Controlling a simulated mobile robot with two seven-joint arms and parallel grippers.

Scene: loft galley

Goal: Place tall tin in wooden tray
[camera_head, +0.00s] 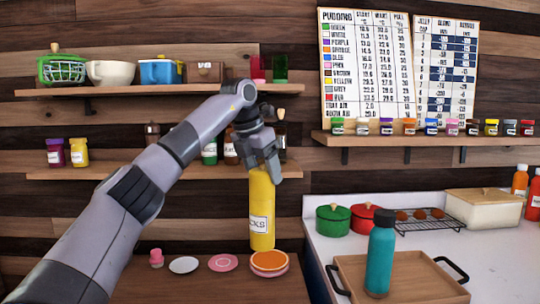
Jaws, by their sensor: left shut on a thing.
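The tall tin (262,205) is a yellow cylinder with a white label. My left gripper (262,165) is shut on its top and holds it upright in front of the shelves, to the left of the white counter. The wooden tray (408,292) with black handles is on the counter at the lower right. A teal bottle (380,255) with a dark cap stands upright at the tray's left part; its base is in or just in front of the tray. My right gripper is out of view.
A green pot (332,220), a red pot (362,218) and a cooling rack (430,219) with brown items are behind the tray. A white box (484,209) is at the back right. Plates (269,261) lie on the low wooden surface below the tin. Shelves (150,88) line the wall.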

